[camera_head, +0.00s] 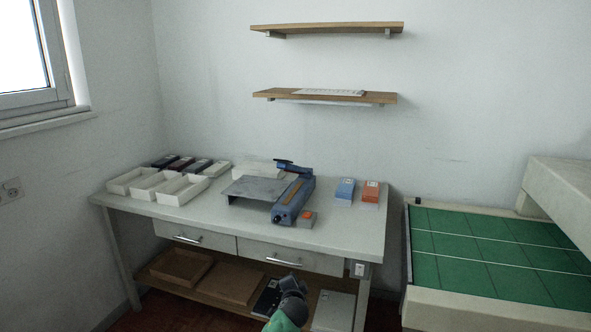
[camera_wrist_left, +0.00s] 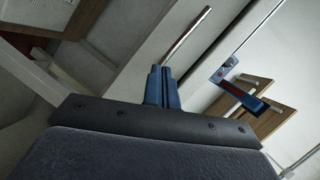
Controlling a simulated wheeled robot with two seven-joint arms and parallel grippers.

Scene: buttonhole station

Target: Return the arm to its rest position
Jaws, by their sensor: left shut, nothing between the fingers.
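My left gripper (camera_wrist_left: 162,88) shows in the left wrist view with its two blue-grey fingers together, shut and empty. A metal drawer handle (camera_wrist_left: 188,35) appears just beyond the fingertips in that picture; I cannot tell the gap between them. In the head view, a dark grey and green part of my own arm shows at the bottom centre, in front of the workbench (camera_head: 345,237). The fingers cannot be made out there. My right gripper is not in view.
A blue buttonhole machine (camera_head: 292,200) stands on the bench, with white trays (camera_head: 183,190) left and blue boxes (camera_head: 345,190) and orange boxes (camera_head: 371,191) right. The lower shelf holds wooden trays (camera_head: 228,284). A green-topped table (camera_head: 480,255) stands at right. Wall shelves (camera_head: 330,96) hang above.

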